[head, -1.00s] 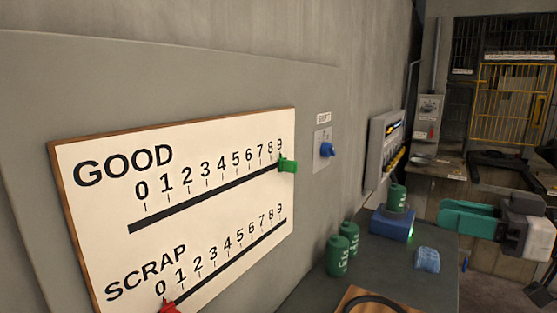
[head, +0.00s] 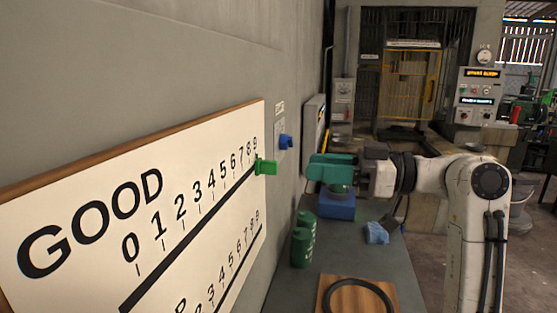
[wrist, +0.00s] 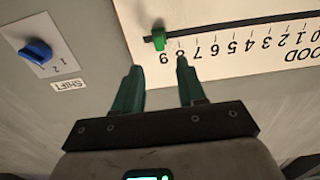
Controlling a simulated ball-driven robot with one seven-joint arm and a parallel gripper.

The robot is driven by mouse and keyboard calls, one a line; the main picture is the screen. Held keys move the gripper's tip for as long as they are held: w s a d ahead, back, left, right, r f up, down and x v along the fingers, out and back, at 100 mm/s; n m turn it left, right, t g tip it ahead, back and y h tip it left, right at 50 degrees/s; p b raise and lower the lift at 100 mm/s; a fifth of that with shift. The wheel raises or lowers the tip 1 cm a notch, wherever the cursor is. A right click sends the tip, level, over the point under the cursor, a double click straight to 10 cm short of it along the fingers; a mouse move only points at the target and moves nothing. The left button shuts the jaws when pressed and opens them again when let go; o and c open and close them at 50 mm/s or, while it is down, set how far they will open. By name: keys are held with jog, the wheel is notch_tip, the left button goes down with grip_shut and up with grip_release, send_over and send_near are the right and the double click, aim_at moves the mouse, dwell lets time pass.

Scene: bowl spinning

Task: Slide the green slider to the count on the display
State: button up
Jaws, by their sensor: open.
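The green slider (head: 266,166) sits at the 9 end of the black GOOD track on the white scale board (head: 215,215). It also shows in the wrist view (wrist: 159,38), beside the 9 mark, just beyond my fingertips. My gripper (head: 318,168) has teal fingers and is open and empty, to the right of the slider in the head view. In the wrist view its fingertips (wrist: 158,68) point at the board, apart from the slider. An orange-lit display (head: 482,73) shows on a grey panel at the far right; its text is too small to read.
A blue knob (head: 286,142) sticks out of the wall near the slider. Below, the bench (head: 345,255) holds green canisters (head: 302,246), a blue block (head: 337,206), a crumpled blue cloth (head: 377,233) and a wooden board with a dark ring (head: 322,300).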

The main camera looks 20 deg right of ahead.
aim_at(277, 164)
jog(key=p+x, duration=0.1)
jog(key=x, duration=0.6)
grip_shut()
dwell(0.3)
dwell(0.3)
